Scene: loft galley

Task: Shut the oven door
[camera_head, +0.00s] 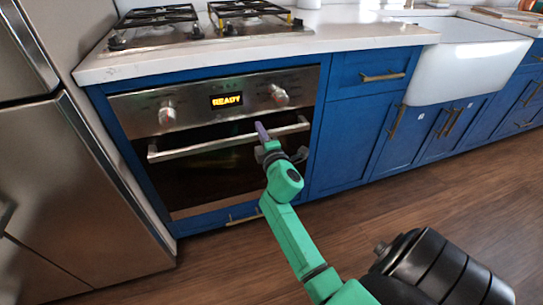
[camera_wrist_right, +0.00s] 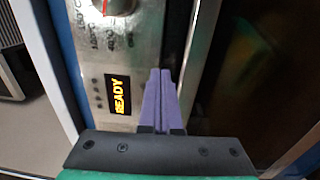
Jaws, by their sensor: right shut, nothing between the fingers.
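The oven (camera_head: 190,105) is built into the blue cabinets at the left of the head view. Its door (camera_head: 215,175) has dark glass and a steel bar handle (camera_head: 185,152). The door stands upright, flush or nearly flush with the front; I cannot tell if a slim gap is left. My right gripper (camera_head: 261,131) is in front of the door's upper part, near the handle's right half. Its purple fingers are together and empty. In the right wrist view the fingers (camera_wrist_right: 160,75) point along the control panel (camera_wrist_right: 112,60), beside the dark door glass (camera_wrist_right: 255,75). Contact is unclear. My left gripper is not in view.
A lit READY display (camera_head: 227,100) sits between two knobs on the oven panel. A gas hob (camera_head: 200,28) is on the white counter above. A steel fridge (camera_head: 80,180) stands close at left. Blue cabinets (camera_head: 350,140) run right. The wooden floor (camera_head: 420,205) is clear.

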